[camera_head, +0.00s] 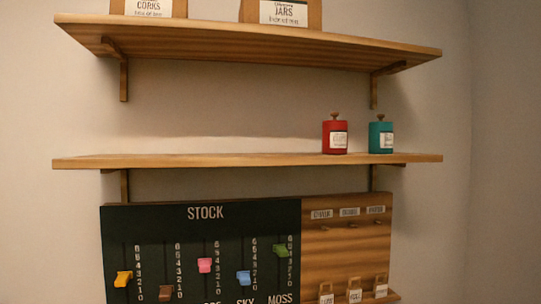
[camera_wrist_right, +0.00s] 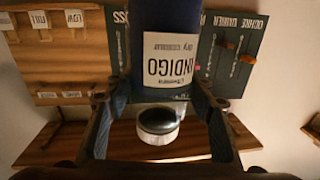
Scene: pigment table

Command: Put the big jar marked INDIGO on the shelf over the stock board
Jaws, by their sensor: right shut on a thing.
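The big jar (camera_wrist_right: 165,25) is dark blue, with a white label reading INDIGO that appears upside down in the right wrist view. My right gripper (camera_wrist_right: 158,92) is shut on it, with a finger on each side. The shelf (camera_head: 200,162) over the stock board (camera_head: 200,235) is a long wooden plank in the head view. Its left and middle stretches are bare. The stock board also shows behind the jar in the wrist view (camera_wrist_right: 236,50). Neither gripper is in the head view.
A red jar (camera_head: 335,138) and a teal jar (camera_head: 381,138) stand on that shelf's right part. A higher shelf (camera_head: 250,45) holds two labelled boxes. A wooden tag panel (camera_head: 345,240) adjoins the stock board. A dark-topped pale round thing (camera_wrist_right: 158,125) sits between my right fingers, unidentified.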

